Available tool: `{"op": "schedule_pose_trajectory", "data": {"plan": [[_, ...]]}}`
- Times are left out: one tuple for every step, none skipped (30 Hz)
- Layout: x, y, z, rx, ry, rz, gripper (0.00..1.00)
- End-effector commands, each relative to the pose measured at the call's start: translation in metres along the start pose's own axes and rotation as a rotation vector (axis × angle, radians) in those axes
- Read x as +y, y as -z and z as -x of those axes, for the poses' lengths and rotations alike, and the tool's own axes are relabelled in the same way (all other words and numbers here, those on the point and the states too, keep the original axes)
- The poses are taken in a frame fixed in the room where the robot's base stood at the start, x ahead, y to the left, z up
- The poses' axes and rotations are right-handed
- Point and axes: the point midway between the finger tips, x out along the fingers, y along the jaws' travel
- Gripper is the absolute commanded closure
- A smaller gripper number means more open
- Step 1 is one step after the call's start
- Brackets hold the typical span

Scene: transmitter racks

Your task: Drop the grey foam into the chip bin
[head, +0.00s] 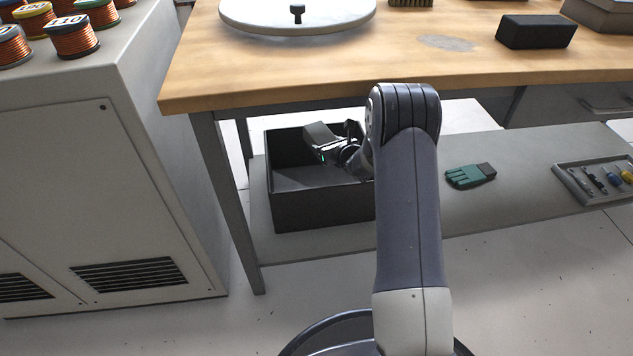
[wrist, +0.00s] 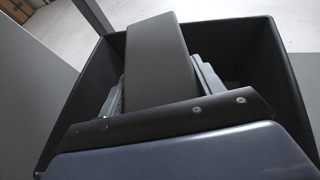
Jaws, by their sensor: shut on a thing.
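The grey foam (wrist: 157,62), a dark grey block, sits between the two fingers of my gripper (wrist: 160,88) in the wrist view. In the head view the foam (head: 320,135) shows at the end of my gripper (head: 343,146), partly hidden by the arm. The chip bin (head: 320,209) is an open black box on the lower shelf under the bench. It also shows around the foam in the wrist view (wrist: 289,85). My gripper is shut on the foam, which is over the bin's opening. The bin's right side is hidden behind my arm.
The wooden bench top (head: 300,75) overhangs the shelf (head: 520,180). A bench leg (head: 228,190) stands left of the bin. Green gloves (head: 467,176) and a tool tray (head: 598,184) lie to the right. A grey cabinet (head: 90,180) stands at left.

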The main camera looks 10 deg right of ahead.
Motion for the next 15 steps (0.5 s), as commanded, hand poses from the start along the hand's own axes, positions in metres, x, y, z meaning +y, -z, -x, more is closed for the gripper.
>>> {"op": "schedule_pose_trajectory", "data": {"plan": [[0.000, 0.008, -0.004, 0.000, 0.000, 0.000, 0.58], [0.000, 0.011, -0.005, 0.000, -0.001, 0.000, 0.58], [0.000, 0.014, -0.006, 0.000, -0.001, 0.000, 0.58], [0.000, 0.016, -0.007, 0.000, -0.001, -0.001, 0.58], [0.000, 0.018, -0.007, -0.001, -0.001, -0.001, 0.58], [0.000, 0.018, -0.008, -0.001, -0.001, -0.001, 0.58], [0.000, 0.019, -0.008, -0.002, 0.000, 0.000, 0.58], [0.000, 0.019, -0.008, -0.002, 0.000, 0.000, 0.58], [0.000, 0.019, -0.008, -0.002, 0.000, 0.000, 0.58], [0.000, 0.019, -0.008, -0.002, 0.000, 0.000, 0.58], [0.000, 0.019, -0.008, -0.002, 0.000, 0.000, 0.58], [0.000, 0.019, -0.008, -0.002, 0.000, 0.000, 0.58], [0.000, 0.019, -0.008, -0.002, 0.000, 0.000, 0.58], [0.000, 0.019, -0.008, -0.002, 0.000, 0.000, 0.58], [0.000, 0.019, -0.008, -0.002, 0.000, 0.000, 0.35]]}}
